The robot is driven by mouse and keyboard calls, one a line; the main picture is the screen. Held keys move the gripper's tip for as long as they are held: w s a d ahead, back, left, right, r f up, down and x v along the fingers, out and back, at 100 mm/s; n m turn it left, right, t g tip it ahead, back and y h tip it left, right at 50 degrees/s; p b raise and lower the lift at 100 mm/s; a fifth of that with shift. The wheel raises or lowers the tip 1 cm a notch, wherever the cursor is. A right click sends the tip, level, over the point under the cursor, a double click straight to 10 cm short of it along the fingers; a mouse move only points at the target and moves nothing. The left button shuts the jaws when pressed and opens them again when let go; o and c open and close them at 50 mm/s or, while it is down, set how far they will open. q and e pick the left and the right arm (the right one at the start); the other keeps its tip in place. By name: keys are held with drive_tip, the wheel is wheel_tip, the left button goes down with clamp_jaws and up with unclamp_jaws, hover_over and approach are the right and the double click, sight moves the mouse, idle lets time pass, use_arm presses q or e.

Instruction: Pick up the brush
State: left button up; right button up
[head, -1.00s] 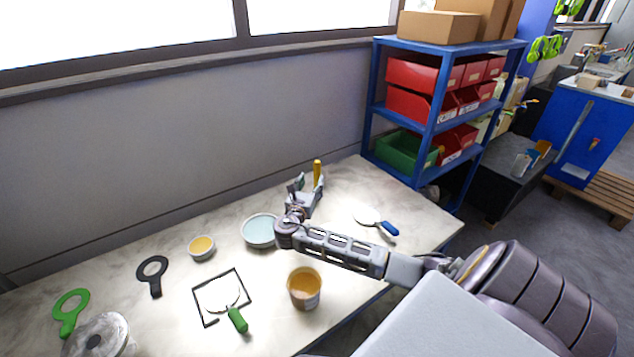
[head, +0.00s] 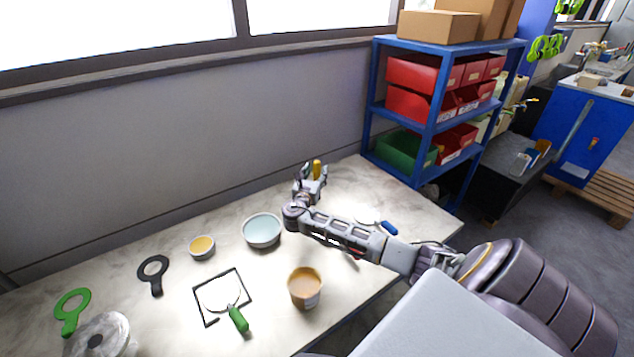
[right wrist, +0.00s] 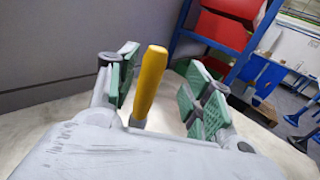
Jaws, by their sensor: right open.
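The brush (head: 317,167) stands with its yellow handle upright at the far right part of the table. In the right wrist view its yellow handle (right wrist: 150,84) rises between the two green finger pads, nearer the left one. Its lower end is hidden behind my gripper's body. My right gripper (head: 312,180) is open around the handle, and a gap shows between the handle and the right pad in the wrist view (right wrist: 160,90). My left gripper is not in view.
On the table (head: 160,325) stand a pale blue bowl (head: 262,231), a small yellow-filled bowl (head: 201,246) and an orange-brown cup (head: 304,288). A blue-handled tool (head: 389,228) lies partly behind my right arm. A green-handled tool (head: 238,318) lies at a black frame. A blue shelf (head: 428,130) stands beyond.

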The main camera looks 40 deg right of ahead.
sight(316, 168)
drive_tip(key=shift+w+d+f+p, duration=0.1)
drive_tip(key=shift+w+d+p, duration=0.2)
drive_tip(key=shift+w+d, duration=0.7)
drive_tip(key=shift+x, duration=1.15)
drive_tip(key=shift+w+f, duration=0.1)
clamp_jaws()
